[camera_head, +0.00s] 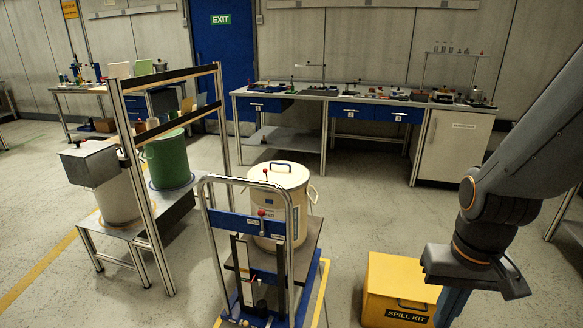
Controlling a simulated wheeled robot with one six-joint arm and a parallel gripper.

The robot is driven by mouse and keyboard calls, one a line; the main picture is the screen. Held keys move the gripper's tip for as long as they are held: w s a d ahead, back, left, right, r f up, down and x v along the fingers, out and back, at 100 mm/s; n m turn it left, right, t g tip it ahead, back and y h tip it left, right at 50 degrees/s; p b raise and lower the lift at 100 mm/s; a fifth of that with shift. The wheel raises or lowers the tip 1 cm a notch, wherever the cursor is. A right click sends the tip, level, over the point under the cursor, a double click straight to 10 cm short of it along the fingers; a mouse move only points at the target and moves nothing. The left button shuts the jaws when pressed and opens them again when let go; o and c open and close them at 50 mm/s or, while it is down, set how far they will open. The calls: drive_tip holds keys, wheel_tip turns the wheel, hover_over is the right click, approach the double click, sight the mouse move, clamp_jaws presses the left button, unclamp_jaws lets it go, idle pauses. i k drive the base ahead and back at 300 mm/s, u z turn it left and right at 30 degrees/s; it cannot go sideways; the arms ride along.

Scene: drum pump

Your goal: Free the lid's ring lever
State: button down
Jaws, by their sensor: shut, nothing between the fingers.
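A cream drum (270,217) stands upright on a lift trolley (297,226) in the middle of the view. Its round pale lid (276,176) is on top and has a dark blue handle. A pale loop (314,194) sticks out at the drum's right side near the rim. I cannot make out the ring lever for certain; the trolley's frame covers part of the drum's front. My gripper (474,270) hangs at the lower right, apart from the drum and to its right. It is shut and empty; its lower end is hidden or cut off by the frame.
A yellow spill kit box (397,291) stands on the floor between the trolley and my gripper. A metal frame stand (151,215) on the left holds a green drum (167,160) and a pale container (117,198). A long workbench (343,97) stands behind, with open floor before it.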

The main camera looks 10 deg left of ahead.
sight(293, 176)
drive_tip(key=u, duration=0.4)
drive_tip(key=i, duration=0.9)
drive_tip(key=u, duration=0.65)
